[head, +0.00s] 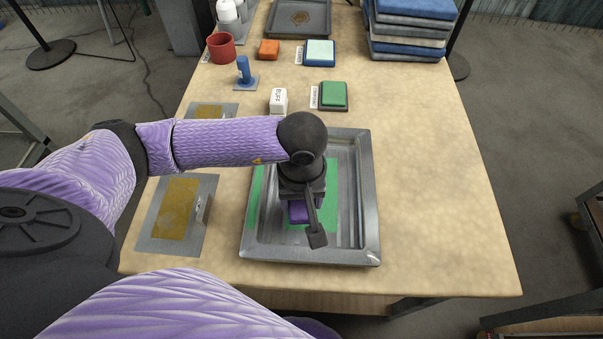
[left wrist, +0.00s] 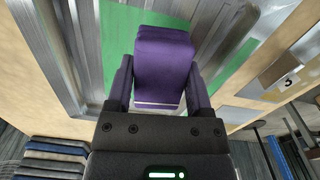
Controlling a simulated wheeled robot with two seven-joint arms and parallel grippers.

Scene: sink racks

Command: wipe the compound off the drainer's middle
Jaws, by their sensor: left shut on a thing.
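The drainer (head: 371,205) is a shallow grey metal tray on the table in the head view. Green compound (head: 331,190) lies across its floor, with more green at its left side. My left gripper (head: 306,212) is over the drainer's middle, pointing down, shut on a purple block (head: 297,212). In the left wrist view the purple block (left wrist: 163,65) sits between both fingers, with green compound (left wrist: 118,35) beside and behind it. I cannot tell whether the block touches the floor. My gripper and forearm hide part of the drainer. My right gripper is not in view.
A metal plate with a yellow patch (head: 176,208) lies left of the drainer. Behind stand a white block (head: 278,99), a green pad (head: 333,95), a blue-handled stamp (head: 244,72), a red mug (head: 221,48) and stacked cloths (head: 408,29). The table's right side (head: 440,190) is clear.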

